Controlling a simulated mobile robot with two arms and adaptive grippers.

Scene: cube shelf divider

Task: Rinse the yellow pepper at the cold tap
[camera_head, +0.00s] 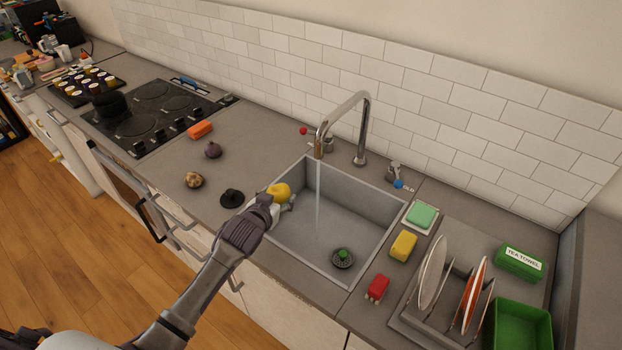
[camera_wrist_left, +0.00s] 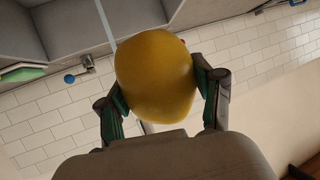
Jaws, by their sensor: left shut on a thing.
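My left gripper (camera_head: 270,200) is shut on the yellow pepper (camera_head: 280,190) at the left rim of the sink (camera_head: 290,256). In the left wrist view the pepper (camera_wrist_left: 156,76) sits between both fingers. A thin stream of water (camera_head: 318,200) falls from the tall tap (camera_head: 362,125) into the sink, to the right of the pepper and apart from it. The red-marked handle (camera_head: 304,131) is left of the spout and the blue-marked cold handle (camera_head: 398,183) is right of it. My right gripper is not in view.
A drain strainer with a green thing (camera_head: 343,258) lies in the sink. A black plug (camera_head: 232,198), a garlic-like bulb (camera_head: 194,180) and a purple onion (camera_head: 212,149) are on the counter to the left.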

